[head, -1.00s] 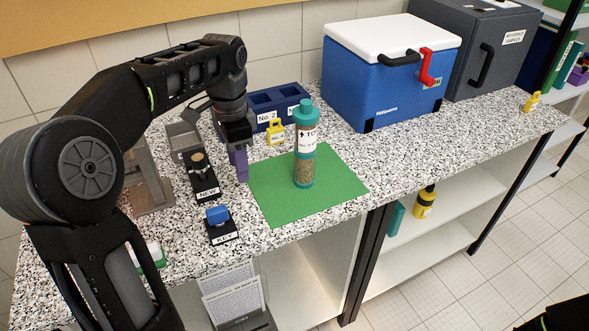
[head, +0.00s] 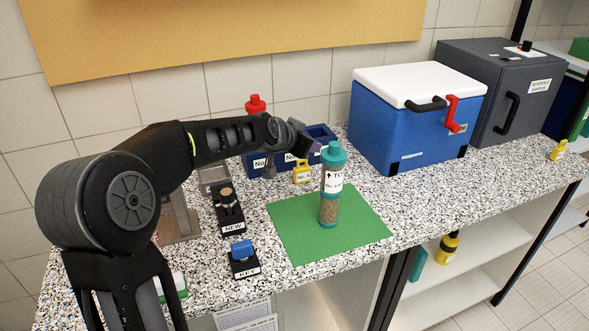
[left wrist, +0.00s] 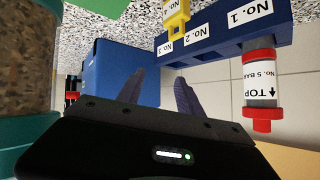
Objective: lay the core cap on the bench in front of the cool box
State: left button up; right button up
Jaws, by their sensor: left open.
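The core tube (head: 330,205) stands upright on the green mat (head: 285,230). It is clear with brown contents and a "TOP" label. Its teal core cap (head: 333,154) is on its upper end; the cap also shows in the left wrist view (left wrist: 30,145), at the left edge. My left gripper (left wrist: 160,90) is open and empty, beside the tube and apart from the cap. In the head view its fingers are partly hidden near the cap. The cool box (head: 415,125), blue with a white lid and red latch, stands at the back; it also shows in the left wrist view (left wrist: 115,65). My right gripper is out of view.
A dark grey cabinet (head: 490,85) stands right. Bench before the cool box is clear.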

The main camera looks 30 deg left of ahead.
pick_arm(q)
jog(key=w+a+r+n+t+y, duration=0.2)
jog(key=a+n+t+y, duration=0.1)
jog(key=a+n+y, duration=0.15)
jog(key=s+a+n+g+y+p, duration=0.2)
jog(key=s+a+n+y, duration=0.4)
jog(key=s+n+y, duration=0.15)
jog(key=shift+g+y, duration=0.4)
jog(key=shift+y, duration=0.2)
jog(key=d, duration=0.2)
jog(key=s+d+f, duration=0.1)
jog(key=shift+s+d, duration=0.1)
jog(key=shift+d, duration=0.25)
jog(key=shift+f, duration=0.1)
jog(key=shift+c, duration=0.7)
